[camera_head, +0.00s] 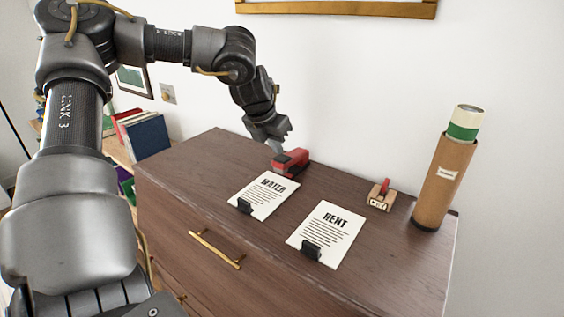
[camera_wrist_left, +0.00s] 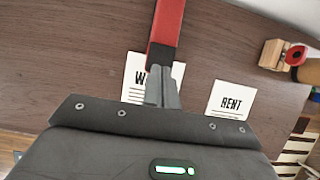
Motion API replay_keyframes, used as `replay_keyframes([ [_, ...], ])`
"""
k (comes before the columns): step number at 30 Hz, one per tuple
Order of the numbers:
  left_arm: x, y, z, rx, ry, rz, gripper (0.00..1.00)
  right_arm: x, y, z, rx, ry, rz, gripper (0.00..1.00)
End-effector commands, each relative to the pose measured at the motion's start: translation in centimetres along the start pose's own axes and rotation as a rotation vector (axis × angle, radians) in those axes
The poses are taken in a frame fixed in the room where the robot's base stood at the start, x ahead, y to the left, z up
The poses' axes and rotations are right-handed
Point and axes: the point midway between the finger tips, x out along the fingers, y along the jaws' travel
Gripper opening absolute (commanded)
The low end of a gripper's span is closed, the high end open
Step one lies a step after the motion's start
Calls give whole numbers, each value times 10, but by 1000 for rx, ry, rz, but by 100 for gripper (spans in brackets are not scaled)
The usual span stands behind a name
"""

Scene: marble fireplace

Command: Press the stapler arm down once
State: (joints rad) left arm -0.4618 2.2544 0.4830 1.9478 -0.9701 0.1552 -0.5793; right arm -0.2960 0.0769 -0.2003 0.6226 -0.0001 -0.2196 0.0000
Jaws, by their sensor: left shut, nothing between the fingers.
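The red and black stapler (camera_head: 290,161) lies on the dark wooden dresser top, behind the paper headed WATER. My left gripper (camera_head: 276,146) is shut and empty, at the stapler's left end in the head view. In the left wrist view the closed fingertips (camera_wrist_left: 161,72) overlap the stapler's near end. I cannot tell whether they touch it. My right gripper is not in view.
The WATER paper (camera_head: 264,195) and RENT paper (camera_head: 327,234) lie in front, each with a black clip. A small wooden block with a red part (camera_head: 380,196) and a cardboard tube (camera_head: 443,182) stand to the right. The wall rises close behind the dresser (camera_head: 190,180).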

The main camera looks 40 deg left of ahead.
Motion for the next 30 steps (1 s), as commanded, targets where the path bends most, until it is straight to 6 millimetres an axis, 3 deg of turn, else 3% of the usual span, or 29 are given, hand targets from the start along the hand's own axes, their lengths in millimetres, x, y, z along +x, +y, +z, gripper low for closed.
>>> replay_keyframes([
  [7,20,-1,0,0,0,-2,0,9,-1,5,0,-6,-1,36],
  [22,24,0,0,0,0,-1,0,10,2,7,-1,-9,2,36],
  [30,48,0,-12,0,1,0,0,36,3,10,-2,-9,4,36],
])
